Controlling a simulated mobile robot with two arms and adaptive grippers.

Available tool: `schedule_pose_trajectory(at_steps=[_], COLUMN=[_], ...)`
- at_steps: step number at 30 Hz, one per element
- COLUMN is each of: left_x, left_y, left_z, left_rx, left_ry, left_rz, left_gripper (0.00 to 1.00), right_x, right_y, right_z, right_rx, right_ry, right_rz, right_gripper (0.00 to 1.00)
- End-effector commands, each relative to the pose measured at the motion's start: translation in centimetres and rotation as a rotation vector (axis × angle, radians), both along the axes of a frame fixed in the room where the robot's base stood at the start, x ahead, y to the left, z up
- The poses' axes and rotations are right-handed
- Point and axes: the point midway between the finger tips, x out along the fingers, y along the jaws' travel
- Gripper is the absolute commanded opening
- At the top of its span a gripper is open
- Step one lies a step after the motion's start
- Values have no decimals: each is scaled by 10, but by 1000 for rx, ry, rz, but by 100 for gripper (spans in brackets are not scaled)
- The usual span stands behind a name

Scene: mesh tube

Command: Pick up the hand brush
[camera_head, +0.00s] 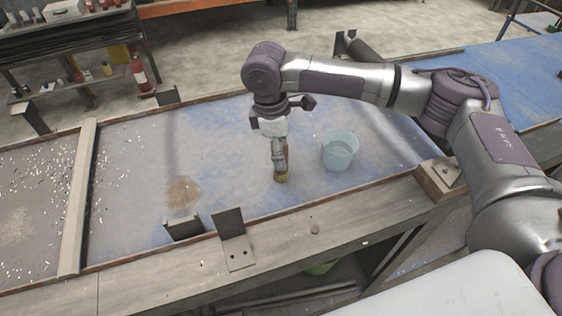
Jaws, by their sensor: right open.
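A small upright thing, apparently the hand brush (281,177), stands on the worn blue tabletop (225,150), left of the clear bucket. Its lower end is brownish like bristles. My right gripper (279,146) points down directly over it, and its open fingers reach down around or just beside its upper part. The gripper hides most of the handle, and I cannot tell whether the fingers touch it. My left gripper is not in view.
A translucent bucket (341,152) stands close on the right of the gripper. A metal bracket (232,238) rises from the near edge, with a dark block (183,226) beside it. A raised strip (77,200) divides off the littered left part. The tabletop left of the gripper is mostly clear.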

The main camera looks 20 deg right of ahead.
Motion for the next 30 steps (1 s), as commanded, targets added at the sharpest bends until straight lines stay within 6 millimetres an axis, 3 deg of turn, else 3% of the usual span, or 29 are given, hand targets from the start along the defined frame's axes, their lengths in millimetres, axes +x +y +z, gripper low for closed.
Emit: schedule_pose_trajectory(at_steps=[6, 15, 26, 30], left_x=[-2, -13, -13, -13], left_y=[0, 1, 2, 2], left_z=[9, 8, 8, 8], left_rx=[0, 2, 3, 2], left_ry=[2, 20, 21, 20], left_rz=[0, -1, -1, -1], left_gripper=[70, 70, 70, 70], right_x=[-1, -1, -1, -1], right_y=[-5, -5, -5, -5], right_z=[-28, -33, -32, -32], right_rx=[-2, -1, -1, 0], right_ry=[2, -1, -1, -1], right_rz=[-1, -1, -1, -1], right_gripper=[62, 60, 0, 0])
